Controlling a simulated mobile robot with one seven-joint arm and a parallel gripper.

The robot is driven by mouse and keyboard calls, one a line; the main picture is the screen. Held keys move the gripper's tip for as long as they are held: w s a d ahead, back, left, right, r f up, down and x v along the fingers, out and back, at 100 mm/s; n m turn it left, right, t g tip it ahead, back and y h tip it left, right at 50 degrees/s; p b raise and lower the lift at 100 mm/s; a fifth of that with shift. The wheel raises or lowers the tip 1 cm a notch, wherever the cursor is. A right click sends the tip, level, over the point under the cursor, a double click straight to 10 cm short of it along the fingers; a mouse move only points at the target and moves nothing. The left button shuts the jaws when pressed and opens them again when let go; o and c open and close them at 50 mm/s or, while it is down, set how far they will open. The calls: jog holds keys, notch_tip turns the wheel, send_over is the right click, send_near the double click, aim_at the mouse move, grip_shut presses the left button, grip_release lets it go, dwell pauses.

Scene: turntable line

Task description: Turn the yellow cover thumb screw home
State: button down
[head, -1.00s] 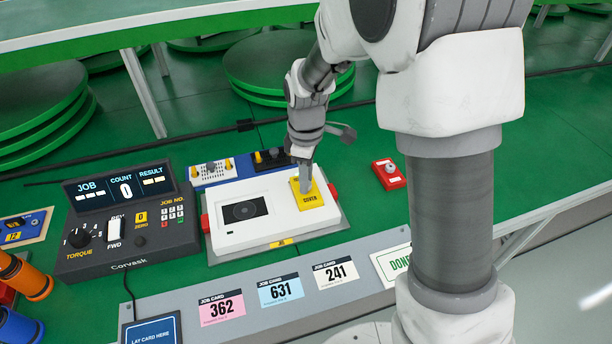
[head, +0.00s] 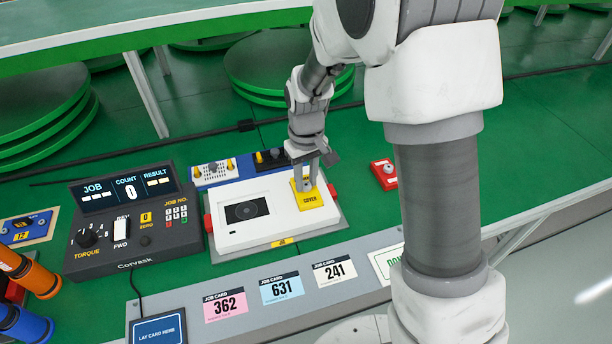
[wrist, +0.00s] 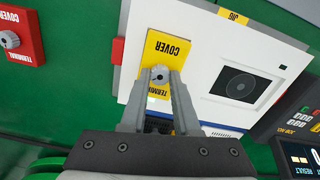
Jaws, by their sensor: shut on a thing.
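The yellow cover (head: 310,198) lies on the right end of the white unit (head: 245,232). In the wrist view the yellow cover (wrist: 165,48) carries a small grey thumb screw (wrist: 160,74). My gripper (head: 304,184) points down at the cover. In the wrist view my gripper (wrist: 160,82) has its two fingers on either side of the thumb screw and is shut on it. How far the screw is turned in cannot be told. In the head view the fingers hide the screw.
A red terminal cover block (head: 384,174) with a grey knob lies to the right. A dark torque console (head: 130,225) stands at the left. Job cards (head: 282,288) lie along the front ledge. A blue tray (head: 225,175) with small parts is behind the unit.

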aim_at(306, 185)
jog(key=shift+m, duration=0.6)
jog(key=c, duration=0.6)
grip_release()
notch_tip(306, 185, up, 18)
jog(key=p, duration=0.3)
jog(key=shift+f, duration=0.2)
